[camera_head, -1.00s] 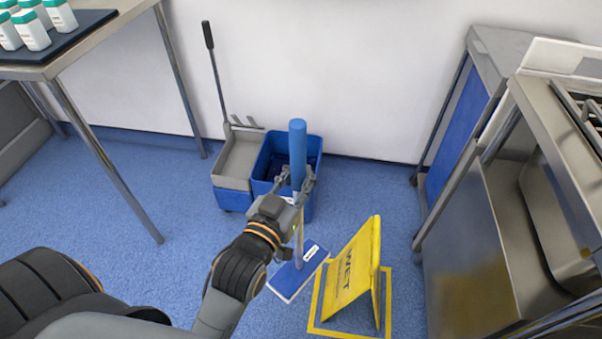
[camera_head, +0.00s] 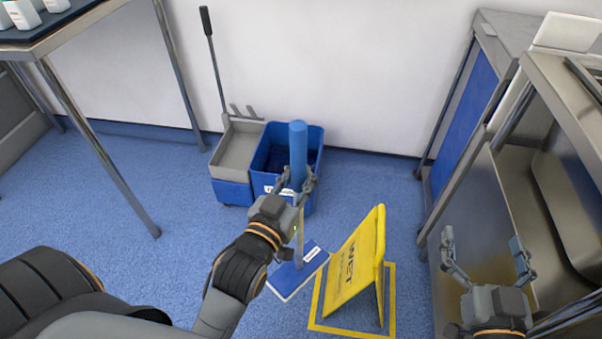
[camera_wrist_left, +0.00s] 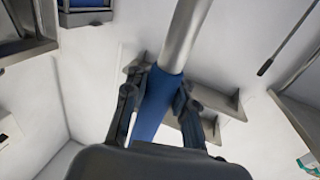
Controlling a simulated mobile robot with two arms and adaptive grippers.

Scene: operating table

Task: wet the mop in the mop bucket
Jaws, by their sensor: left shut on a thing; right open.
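The mop stands roughly upright, with a blue grip (camera_head: 298,150) at its top and a flat blue head (camera_head: 297,270) low down, over the blue floor. I cannot tell whether the head touches the floor. My left gripper (camera_head: 293,186) is shut around the handle by the blue grip. The left wrist view shows its fingers on either side of the blue grip (camera_wrist_left: 153,105). The mop bucket (camera_head: 273,160) is blue, with a grey wringer part at its left, and stands behind the mop by the wall. My right gripper (camera_head: 487,262) is open and empty at the lower right.
A yellow wet-floor sign (camera_head: 358,262) stands on a yellow-outlined square just right of the mop head. A steel table (camera_head: 85,25) is at the left. Steel cabinets (camera_head: 500,185) stand at the right, beside my right gripper. Blue floor between table and bucket is clear.

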